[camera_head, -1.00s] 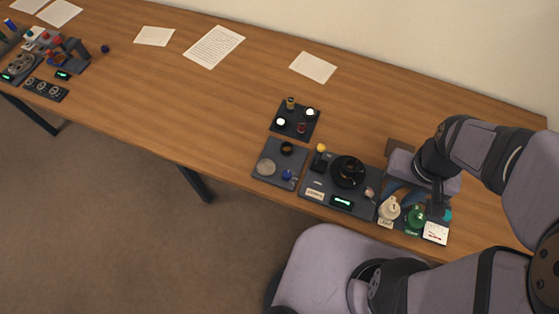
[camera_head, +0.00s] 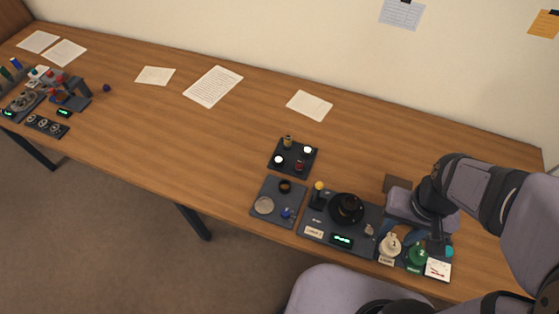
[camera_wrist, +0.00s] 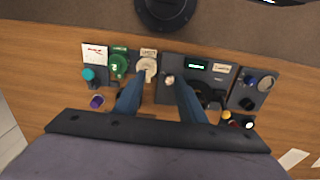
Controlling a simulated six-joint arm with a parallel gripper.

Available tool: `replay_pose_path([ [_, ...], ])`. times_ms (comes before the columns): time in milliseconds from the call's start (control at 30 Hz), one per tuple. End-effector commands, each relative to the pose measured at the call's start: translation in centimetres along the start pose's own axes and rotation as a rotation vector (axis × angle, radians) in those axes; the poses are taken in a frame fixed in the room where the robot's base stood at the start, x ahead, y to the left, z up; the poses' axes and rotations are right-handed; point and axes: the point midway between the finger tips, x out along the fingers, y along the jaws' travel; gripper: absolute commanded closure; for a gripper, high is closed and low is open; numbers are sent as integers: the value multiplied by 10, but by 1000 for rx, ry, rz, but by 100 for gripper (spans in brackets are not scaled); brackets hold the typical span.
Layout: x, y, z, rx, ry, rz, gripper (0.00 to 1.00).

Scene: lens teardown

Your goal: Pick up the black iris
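Two dark round parts show, and I cannot tell for certain which is the black iris. A small black ring (camera_head: 285,186) lies on a dark tray (camera_head: 272,187); the ring also shows in the wrist view (camera_wrist: 248,104). A larger black round part (camera_head: 346,208) sits on the station to the right of that tray; in the wrist view the right finger partly hides it (camera_wrist: 205,97).
The station (camera_head: 370,243) has a yellow-topped stick (camera_head: 319,187), a lit display (camera_head: 342,241), a white knob (camera_head: 391,246) and a green knob (camera_head: 417,254). A second tray (camera_head: 290,172) holds several small parts. Papers lie farther back; the table's middle is clear.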

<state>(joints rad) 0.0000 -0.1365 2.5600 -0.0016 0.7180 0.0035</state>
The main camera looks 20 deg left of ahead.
Motion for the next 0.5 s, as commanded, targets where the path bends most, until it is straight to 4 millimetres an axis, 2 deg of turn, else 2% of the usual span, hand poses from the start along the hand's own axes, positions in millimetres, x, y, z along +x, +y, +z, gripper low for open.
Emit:
replay_pose_path([
  [33,0,0,0,0,0,0,50],
  [67,0,0,0,0,0,0,45],
  [367,0,0,-1,-4,0,0,45],
  [500,0,-6,-13,-55,0,0,45],
])
